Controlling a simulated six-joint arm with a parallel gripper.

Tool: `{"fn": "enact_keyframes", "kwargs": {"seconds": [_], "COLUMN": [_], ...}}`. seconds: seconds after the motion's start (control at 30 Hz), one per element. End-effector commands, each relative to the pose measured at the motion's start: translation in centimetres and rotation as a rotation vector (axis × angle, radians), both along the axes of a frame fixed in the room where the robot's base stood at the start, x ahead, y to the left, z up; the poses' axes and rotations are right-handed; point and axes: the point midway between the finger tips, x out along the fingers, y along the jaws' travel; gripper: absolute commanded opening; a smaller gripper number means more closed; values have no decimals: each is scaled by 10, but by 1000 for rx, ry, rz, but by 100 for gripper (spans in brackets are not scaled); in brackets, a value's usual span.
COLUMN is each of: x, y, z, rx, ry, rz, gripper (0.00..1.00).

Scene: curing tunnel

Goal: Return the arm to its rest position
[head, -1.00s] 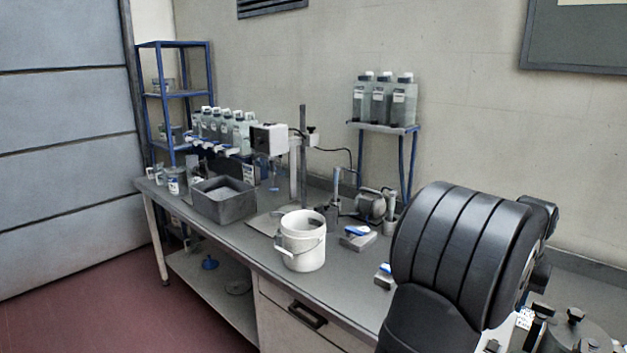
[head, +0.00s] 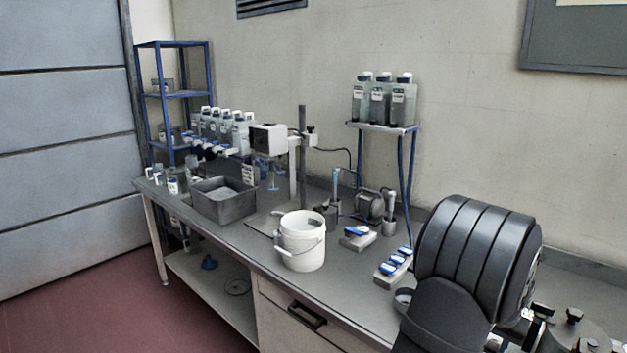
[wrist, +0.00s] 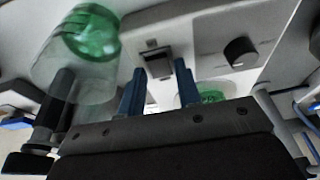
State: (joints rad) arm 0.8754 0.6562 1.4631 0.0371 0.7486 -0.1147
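My gripper (wrist: 158,84) shows in the wrist view, its two blue fingers apart with nothing visible held between them. Beyond the fingers is a pale panel (wrist: 210,55) with a dark knob (wrist: 240,52) and a dark square fitting (wrist: 155,62). A clear container with a green part (wrist: 90,35) is at the upper left of the wrist view. Another green piece (wrist: 205,93) shows just right of the fingers, partly hidden by the gripper body. In the head view only a thick black link of my arm shows at the lower right; my gripper is hidden or out of frame there.
The grey bench (head: 235,238) carries a white bucket (head: 300,240), a grey tub (head: 222,205), a stand with a white box (head: 268,140) and a block with blue-topped pieces (head: 393,270). Bottles (head: 380,100) stand on a raised shelf. A lidded pot (head: 568,328) sits near my arm.

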Motion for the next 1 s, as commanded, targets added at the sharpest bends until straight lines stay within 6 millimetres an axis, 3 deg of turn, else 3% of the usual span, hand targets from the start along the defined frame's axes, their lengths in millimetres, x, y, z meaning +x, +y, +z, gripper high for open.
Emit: {"fn": "enact_keyframes", "kwargs": {"seconds": [0.23,1.0], "x": [-4,-43], "y": [3,42], "z": [0,138], "rx": [-89,-87], "ry": [-87,-86], "rz": [-2,-1], "gripper": [31,31]}}
